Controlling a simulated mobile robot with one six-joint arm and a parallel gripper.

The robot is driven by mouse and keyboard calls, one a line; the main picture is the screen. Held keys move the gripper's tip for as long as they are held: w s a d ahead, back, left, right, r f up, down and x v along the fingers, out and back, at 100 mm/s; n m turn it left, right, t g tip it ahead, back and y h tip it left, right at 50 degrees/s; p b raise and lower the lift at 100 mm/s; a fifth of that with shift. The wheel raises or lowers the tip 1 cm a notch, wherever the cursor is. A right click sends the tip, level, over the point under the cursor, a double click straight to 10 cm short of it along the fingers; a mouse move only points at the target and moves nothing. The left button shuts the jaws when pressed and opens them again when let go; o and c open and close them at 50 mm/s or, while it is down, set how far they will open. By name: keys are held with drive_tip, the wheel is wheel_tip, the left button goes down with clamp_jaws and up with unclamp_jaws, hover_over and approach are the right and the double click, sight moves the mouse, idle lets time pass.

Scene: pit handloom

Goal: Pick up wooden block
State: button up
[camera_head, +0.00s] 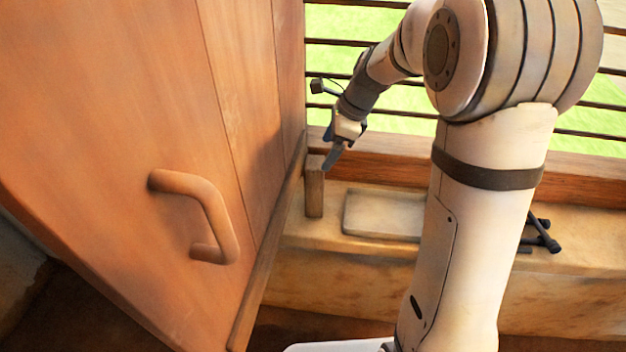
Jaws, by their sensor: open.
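The wooden block (314,190) is a small brown upright piece on the ledge, close to the edge of the wooden door. My gripper (333,158) is at the block's upper right, pointing down, with its dark fingertips beside or just in front of the block's top. The jaws are open and hold nothing that I can see. I cannot tell from this view whether a finger touches the block. Part of the block's top is hidden behind the gripper.
A large wooden door (130,130) with a handle (212,215) fills the left, very near the block. A flat pale slab (385,214) lies right of the block. A black stand-like object (540,236) is farther right, partly behind my arm. Window bars (330,42) are behind.

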sight(321, 162)
drive_tip(key=shift+w+a+f, duration=0.15)
drive_tip(key=shift+a+f, duration=0.05)
drive_tip(key=shift+f, duration=0.2)
drive_tip(key=x, duration=0.7)
drive_tip(key=shift+w+d+f, duration=0.1)
drive_tip(key=shift+d+f, duration=0.05)
drive_tip(key=shift+d, duration=0.1)
drive_tip(key=c, duration=1.6)
